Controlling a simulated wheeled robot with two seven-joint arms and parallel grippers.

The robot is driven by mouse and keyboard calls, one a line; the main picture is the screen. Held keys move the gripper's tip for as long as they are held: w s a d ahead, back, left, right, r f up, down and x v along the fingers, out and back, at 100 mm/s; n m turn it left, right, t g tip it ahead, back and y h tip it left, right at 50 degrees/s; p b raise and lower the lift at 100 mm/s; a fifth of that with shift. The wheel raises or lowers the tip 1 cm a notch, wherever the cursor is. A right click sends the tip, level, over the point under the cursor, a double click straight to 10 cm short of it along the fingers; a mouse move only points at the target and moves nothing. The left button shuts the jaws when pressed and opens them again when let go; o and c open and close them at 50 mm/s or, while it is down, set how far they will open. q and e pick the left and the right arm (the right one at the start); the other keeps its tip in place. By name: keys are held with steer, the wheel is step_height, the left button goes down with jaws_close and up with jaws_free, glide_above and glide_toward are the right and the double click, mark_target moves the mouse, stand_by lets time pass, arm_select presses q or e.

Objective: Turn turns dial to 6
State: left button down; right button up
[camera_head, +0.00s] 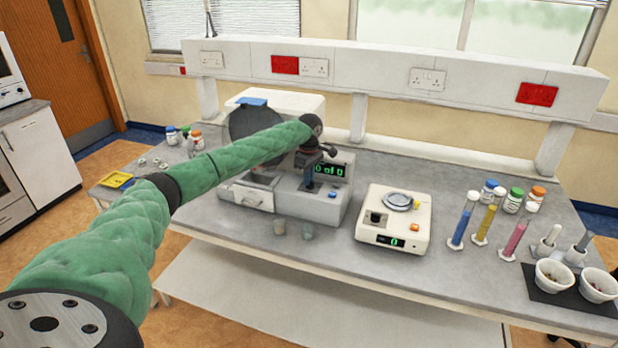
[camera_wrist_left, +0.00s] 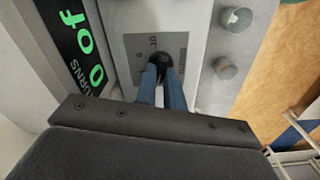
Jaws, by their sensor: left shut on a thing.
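The turns dial is a small black knob (camera_wrist_left: 165,60) on a grey plate (camera_wrist_left: 140,45) in the left wrist view. My left gripper (camera_wrist_left: 163,78) has its blue fingers closed around the knob, which hides part of it. In the head view my left gripper (camera_head: 309,186) reaches down in front of the machine (camera_head: 318,208), and the dial is hidden behind it. The green display (camera_head: 332,170) reads "0 of 0"; it also shows in the left wrist view (camera_wrist_left: 82,45), beside the word TURNS. My right gripper is not in view.
Two small grey cups (camera_head: 280,227) stand on the bench (camera_head: 340,248) before the machine. A white balance (camera_head: 394,220) showing 0 stands to the right. Colored cylinders, bottles and white mortars (camera_head: 553,275) fill the right end. A blue button (camera_head: 332,194) sits near my fingers.

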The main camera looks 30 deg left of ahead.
arm_select(q)
steer(key=shift+r+m, duration=0.1)
steer(key=shift+m, duration=0.2)
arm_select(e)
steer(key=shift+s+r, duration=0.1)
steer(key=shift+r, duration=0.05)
arm_select(q)
steer(key=shift+p, duration=0.4)
steer(key=m+p, duration=0.3)
steer(key=m, duration=0.5)
steer(key=shift+w, duration=0.15)
steer(key=m+p, duration=0.1)
steer(key=m, duration=0.1)
steer(key=shift+m, duration=0.4)
steer(key=m, duration=0.2)
steer(key=shift+d+m, duration=0.1)
steer(key=shift+m, duration=0.2)
steer(key=m, duration=0.3)
steer(key=shift+p, duration=0.3)
steer(key=shift+w+m, duration=0.1)
steer(key=shift+m, duration=1.3)
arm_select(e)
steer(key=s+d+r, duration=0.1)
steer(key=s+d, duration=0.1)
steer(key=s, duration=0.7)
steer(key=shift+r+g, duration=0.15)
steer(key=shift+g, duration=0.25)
arm_select(q)
steer(key=shift+r, duration=0.1)
